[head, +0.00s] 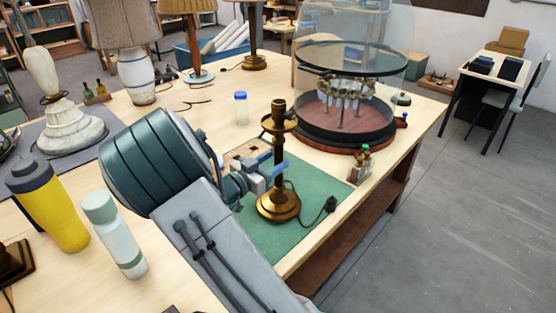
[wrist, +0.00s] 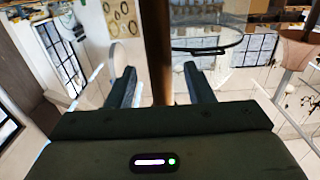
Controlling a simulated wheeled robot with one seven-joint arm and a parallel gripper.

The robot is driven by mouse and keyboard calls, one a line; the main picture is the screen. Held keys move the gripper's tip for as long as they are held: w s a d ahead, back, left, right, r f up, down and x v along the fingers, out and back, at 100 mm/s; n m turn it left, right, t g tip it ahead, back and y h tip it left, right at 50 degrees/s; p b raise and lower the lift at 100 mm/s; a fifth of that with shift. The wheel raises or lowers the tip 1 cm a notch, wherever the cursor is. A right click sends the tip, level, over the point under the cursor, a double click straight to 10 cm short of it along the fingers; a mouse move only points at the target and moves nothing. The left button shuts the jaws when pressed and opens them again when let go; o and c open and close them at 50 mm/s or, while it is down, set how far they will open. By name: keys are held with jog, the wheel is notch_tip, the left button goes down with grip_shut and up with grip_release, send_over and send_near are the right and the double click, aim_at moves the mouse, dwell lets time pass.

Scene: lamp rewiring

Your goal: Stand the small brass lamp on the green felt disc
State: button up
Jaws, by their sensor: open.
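The small brass lamp (head: 279,150) stands upright, with no shade, on a green mat (head: 310,190). Its round base is on the mat and a dark cord with a plug (head: 330,204) lies beside it. My gripper (head: 268,170) is open at the lamp's stem, low above the base. In the wrist view the stem (wrist: 158,50) runs between the two spread fingers (wrist: 158,85), with a gap on each side. The green mat looks rectangular; I cannot make out a separate green felt disc. My arm hides part of the mat's left side.
A glass dome on a dark red round base (head: 345,130) stands just behind the lamp. A blue-capped jar (head: 241,108) is behind. A yellow bottle (head: 50,205) and a pale bottle (head: 113,235) are left of my arm.

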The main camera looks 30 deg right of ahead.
jog(key=s+a+r+n+t+y+b, duration=0.15)
jog(key=a+n+t+y, duration=0.55)
jog(key=a+y, duration=1)
jog(key=s+d+n+g, duration=0.2)
jog(key=s+g, duration=0.3)
jog(key=s, duration=0.6)
jog(key=s+d+n+g, duration=0.1)
jog(key=s+n+g, duration=0.4)
jog(key=s, duration=0.7)
jog(key=shift+s+d, duration=0.2)
jog(key=shift+d, duration=0.15)
